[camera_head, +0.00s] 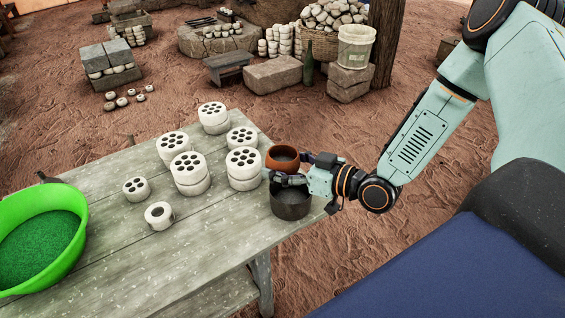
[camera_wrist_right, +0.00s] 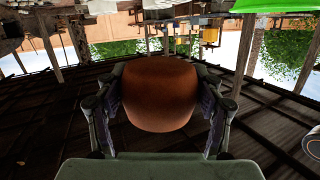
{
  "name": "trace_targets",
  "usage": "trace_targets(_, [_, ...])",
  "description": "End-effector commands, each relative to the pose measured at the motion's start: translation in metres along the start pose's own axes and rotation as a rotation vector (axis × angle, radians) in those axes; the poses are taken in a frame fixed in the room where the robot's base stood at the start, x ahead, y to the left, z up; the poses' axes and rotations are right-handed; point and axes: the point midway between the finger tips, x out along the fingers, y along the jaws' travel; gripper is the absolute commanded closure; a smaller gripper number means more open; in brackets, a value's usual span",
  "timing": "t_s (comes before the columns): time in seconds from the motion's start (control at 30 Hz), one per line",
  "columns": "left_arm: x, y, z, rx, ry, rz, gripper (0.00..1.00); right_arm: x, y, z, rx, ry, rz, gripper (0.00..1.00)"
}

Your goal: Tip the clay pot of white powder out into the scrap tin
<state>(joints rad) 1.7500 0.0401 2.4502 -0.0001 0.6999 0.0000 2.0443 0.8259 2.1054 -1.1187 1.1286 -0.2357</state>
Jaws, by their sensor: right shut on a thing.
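The clay pot (camera_head: 281,165) is reddish-brown and round, with its mouth showing and a greyish inside; I cannot make out white powder. My right gripper (camera_head: 287,169) is shut on the pot's side. In the right wrist view, the pot (camera_wrist_right: 160,95) sits between the two fingers (camera_wrist_right: 160,108). The dark grey scrap tin (camera_head: 291,209) stands at the table's right edge, just nearer than the pot, its far rim partly hidden by the gripper. In the head view the pot looks roughly upright, beside or slightly above the tin's far side. My left gripper is out of view.
Several pale, holed clay pieces (camera_head: 189,173) stand left of the pot, some stacked. A green basin (camera_head: 70,263) is at the table's left. The front of the wooden table (camera_head: 165,270) is clear.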

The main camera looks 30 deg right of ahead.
Motion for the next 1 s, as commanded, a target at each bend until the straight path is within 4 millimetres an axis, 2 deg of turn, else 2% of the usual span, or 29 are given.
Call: trace_targets(1.0, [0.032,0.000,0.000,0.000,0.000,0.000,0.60,0.007,0.000,0.023,0.219,0.004,-0.045,0.75])
